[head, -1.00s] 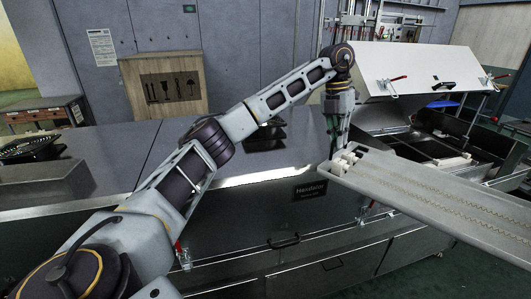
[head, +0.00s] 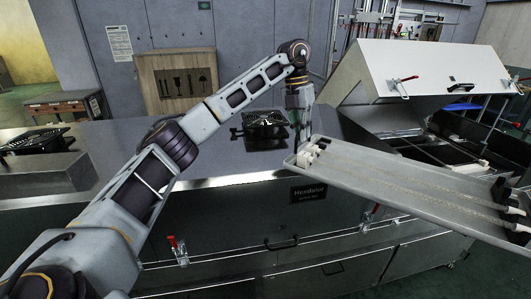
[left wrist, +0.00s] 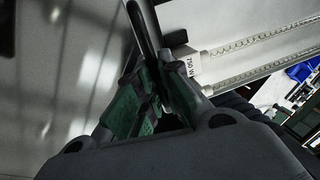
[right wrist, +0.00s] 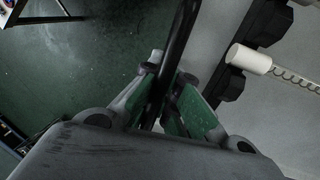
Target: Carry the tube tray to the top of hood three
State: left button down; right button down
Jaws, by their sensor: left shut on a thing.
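The tube tray (head: 370,200) is a long, shallow grey tray in the head view, with thin coiled tubes (head: 410,192) lying lengthwise in it. Their pale end caps show at both ends. My left gripper (head: 303,138) is shut on the tray's left end. In the left wrist view its fingers (left wrist: 165,95) close around a dark bar beside a tube end marked 750 W. In the right wrist view my right gripper (right wrist: 170,95) has its fingers against both sides of a dark bar (right wrist: 182,40) at the tray's other end. I cannot tell which hood is three.
A steel machine with a dark top (head: 235,160) stands behind the tray. An open white lid (head: 430,68) with red clamps rises at the right over a dark opening. A black item (head: 264,120) lies on the machine top. A wooden crate (head: 178,85) stands behind.

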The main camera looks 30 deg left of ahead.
aim_at(274, 152)
jog(key=i+l+u, duration=0.15)
jog(key=u, duration=0.3)
jog(key=i+l+u, duration=0.1)
jog(key=l+u, duration=0.35)
jog(key=i+l+u, duration=0.1)
jog(key=i+u, duration=0.2)
jog(key=i+l+u, duration=0.15)
jog(key=u, duration=0.2)
